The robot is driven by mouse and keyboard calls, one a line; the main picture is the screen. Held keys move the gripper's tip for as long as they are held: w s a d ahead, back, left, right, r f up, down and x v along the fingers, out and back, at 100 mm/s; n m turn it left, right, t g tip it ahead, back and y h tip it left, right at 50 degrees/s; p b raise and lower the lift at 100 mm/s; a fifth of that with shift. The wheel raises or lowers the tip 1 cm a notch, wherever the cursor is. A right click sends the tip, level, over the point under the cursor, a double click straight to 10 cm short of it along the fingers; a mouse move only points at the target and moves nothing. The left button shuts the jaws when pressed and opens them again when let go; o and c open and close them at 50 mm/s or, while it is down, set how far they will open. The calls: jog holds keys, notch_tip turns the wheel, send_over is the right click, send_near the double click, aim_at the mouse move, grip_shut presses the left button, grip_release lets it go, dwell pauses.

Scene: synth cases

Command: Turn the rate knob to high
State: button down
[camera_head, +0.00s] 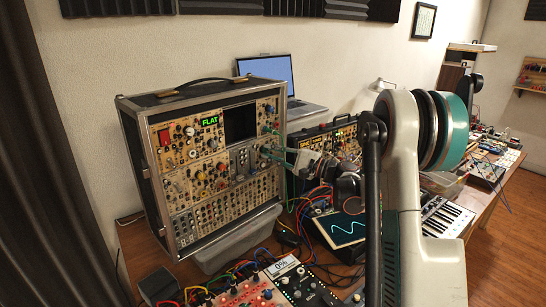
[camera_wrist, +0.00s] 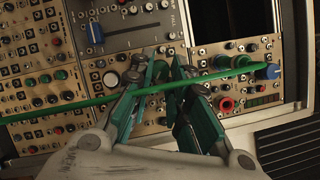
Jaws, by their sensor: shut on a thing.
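The modular synth case (camera_head: 190,160) stands upright on the table, its panel full of small knobs and jacks. My gripper (camera_head: 268,152) reaches the right part of this panel from the right. In the wrist view my gripper (camera_wrist: 172,70) has its two green fingers close together at the panel, shut on a small knob that the fingertips mostly hide. I cannot read a rate label or the knob's pointer. A green cable (camera_wrist: 60,112) runs slantwise across the wrist view past my fingers.
Blue knobs (camera_wrist: 95,33) and red knobs (camera_wrist: 226,104) sit on neighbouring modules. A laptop (camera_head: 268,72) stands behind the case. A pedal unit with a 0% display (camera_head: 283,266), a wave screen (camera_head: 343,229) and loose cables crowd the table in front.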

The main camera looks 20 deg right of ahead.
jog(key=shift+f+m+t+b, duration=0.15)
jog(key=shift+m+t+b, duration=0.2)
jog(key=shift+m, duration=0.55)
jog(key=c, duration=1.5)
grip_release()
jog(key=v, duration=1.2)
jog(key=shift+f, duration=0.1)
jog(key=shift+a, duration=0.1)
